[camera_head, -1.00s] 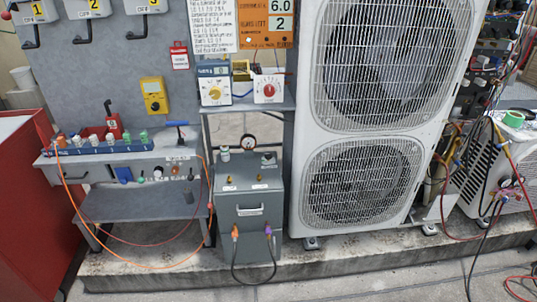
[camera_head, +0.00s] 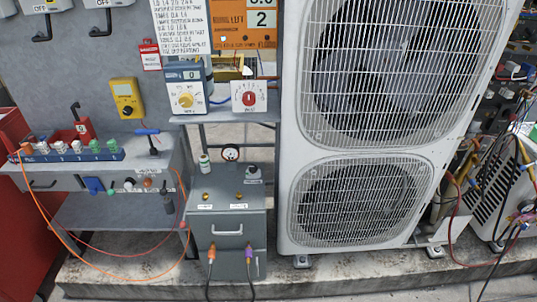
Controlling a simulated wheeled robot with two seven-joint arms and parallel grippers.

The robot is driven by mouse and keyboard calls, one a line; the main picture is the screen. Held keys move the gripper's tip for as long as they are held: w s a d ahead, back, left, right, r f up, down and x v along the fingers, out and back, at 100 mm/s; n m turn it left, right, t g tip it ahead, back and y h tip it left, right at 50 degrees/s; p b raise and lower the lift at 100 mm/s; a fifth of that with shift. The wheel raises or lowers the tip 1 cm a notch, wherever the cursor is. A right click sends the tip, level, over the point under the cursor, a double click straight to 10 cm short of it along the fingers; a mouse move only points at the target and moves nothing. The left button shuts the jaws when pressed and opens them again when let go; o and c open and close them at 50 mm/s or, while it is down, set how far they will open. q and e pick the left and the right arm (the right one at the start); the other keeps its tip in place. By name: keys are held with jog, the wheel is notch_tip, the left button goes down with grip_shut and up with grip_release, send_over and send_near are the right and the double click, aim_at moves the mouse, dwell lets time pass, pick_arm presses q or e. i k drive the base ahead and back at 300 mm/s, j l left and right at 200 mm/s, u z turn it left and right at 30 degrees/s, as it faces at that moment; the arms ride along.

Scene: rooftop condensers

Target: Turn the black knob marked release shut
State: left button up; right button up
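A grey box unit (camera_head: 231,222) stands on the low concrete ledge, with a handle on its front and a small round gauge (camera_head: 230,153) above it. A small black knob (camera_head: 253,171) with a pale label sits at the top right of this unit. The label is too small to read, so I cannot tell whether it says release or how far the knob is turned. Two brass fittings (camera_head: 206,196) sit on the unit's top with small labels in front. Neither of my grippers is in view.
A workbench (camera_head: 100,175) with a blue rack (camera_head: 70,154) stands left of the unit, an orange hose (camera_head: 75,251) looping below it. A large white condenser (camera_head: 365,130) stands close on the right. Two dial boxes rest on a shelf (camera_head: 225,117) above. Paving in front looks clear.

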aim_at(253, 169)
jog(key=i+l, duration=0.75)
jog(key=l, duration=0.15)
